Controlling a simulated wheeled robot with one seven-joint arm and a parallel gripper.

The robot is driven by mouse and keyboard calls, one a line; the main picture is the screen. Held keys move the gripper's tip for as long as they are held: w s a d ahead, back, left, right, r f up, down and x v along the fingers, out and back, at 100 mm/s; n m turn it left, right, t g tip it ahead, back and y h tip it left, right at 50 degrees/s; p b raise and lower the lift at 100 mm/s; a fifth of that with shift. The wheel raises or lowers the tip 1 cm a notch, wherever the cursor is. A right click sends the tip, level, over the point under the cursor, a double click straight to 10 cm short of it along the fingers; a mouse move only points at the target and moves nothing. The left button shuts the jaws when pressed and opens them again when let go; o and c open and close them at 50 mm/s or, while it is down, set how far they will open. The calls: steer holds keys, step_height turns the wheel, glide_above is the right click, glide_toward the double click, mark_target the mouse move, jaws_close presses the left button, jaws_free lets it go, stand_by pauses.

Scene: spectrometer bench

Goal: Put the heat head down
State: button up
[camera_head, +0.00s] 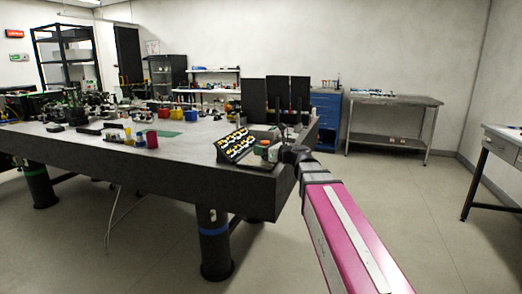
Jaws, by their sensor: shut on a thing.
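My gripper (284,153) is at the end of my pink arm, over the near right corner of the large dark-edged bench (150,170). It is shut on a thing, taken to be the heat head. The held thing is small and mostly hidden by the gripper, so its shape and tilt cannot be told. I cannot tell whether it touches the bench top.
Left of my gripper are a tilted black rack (234,146) with yellow and white pieces and small orange-topped containers (264,143). Black upright panels (277,94) stand behind. A red cup (151,139) stands further left. Some bench top between is clear.

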steer(key=o, duration=1.1)
steer(key=shift+f, duration=0.1)
steer(key=shift+c, duration=0.2)
steer(key=shift+s+d, duration=0.15)
steer(key=shift+d, duration=0.05)
steer(key=v, duration=1.1)
steer(key=shift+d, duration=0.2)
steer(key=shift+s, duration=0.15)
